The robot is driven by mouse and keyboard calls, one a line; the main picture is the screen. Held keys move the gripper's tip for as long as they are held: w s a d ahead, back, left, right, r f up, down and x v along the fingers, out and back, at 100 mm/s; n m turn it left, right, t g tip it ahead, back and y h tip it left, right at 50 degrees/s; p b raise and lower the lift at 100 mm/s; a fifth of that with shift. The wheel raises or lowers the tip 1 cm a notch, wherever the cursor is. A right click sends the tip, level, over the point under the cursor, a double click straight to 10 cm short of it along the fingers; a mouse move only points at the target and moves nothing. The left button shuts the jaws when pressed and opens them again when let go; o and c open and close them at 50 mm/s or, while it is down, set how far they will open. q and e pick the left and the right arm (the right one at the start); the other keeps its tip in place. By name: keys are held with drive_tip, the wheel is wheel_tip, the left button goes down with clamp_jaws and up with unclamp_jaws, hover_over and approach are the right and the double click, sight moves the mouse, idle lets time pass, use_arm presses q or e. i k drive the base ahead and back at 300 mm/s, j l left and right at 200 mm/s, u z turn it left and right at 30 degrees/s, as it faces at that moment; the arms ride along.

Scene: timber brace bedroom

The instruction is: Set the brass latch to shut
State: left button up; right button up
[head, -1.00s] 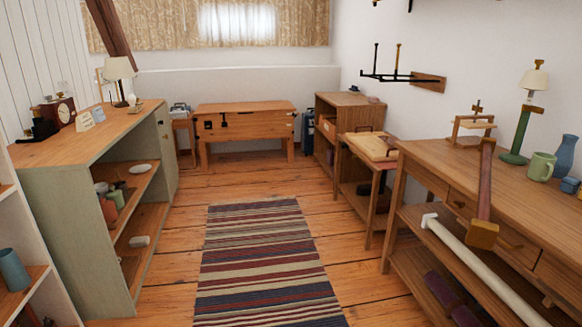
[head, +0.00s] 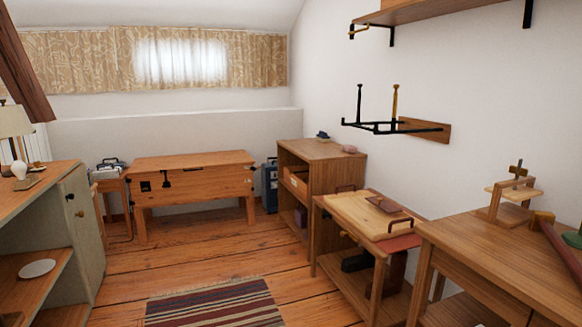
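I cannot make out a brass latch for certain. The wooden chest (head: 190,162) at the back wall has small dark fittings (head: 166,180) on its front and a small fitting (head: 252,168) at its right end, too small to read. The green cabinet (head: 82,235) at the left has dark hardware (head: 70,197) on its door, which looks closed. A brass-coloured upright post (head: 394,101) stands on the black wall rack (head: 385,127), beside a black post. Neither of my grippers is in view.
A striped rug (head: 215,306) lies on the plank floor, which is clear up to the chest. A bookcase (head: 322,152), a small table with a tray (head: 365,215) and a workbench (head: 500,255) line the right wall. A shelf (head: 440,10) hangs above.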

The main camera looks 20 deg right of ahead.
sight(395, 93)
drive_tip(key=i+z, duration=0.15)
drive_tip(key=i, duration=0.35)
drive_tip(key=i+j+z, duration=0.2)
drive_tip(key=i, duration=0.35)
drive_tip(key=i+j+z, duration=0.15)
drive_tip(key=i, duration=0.35)
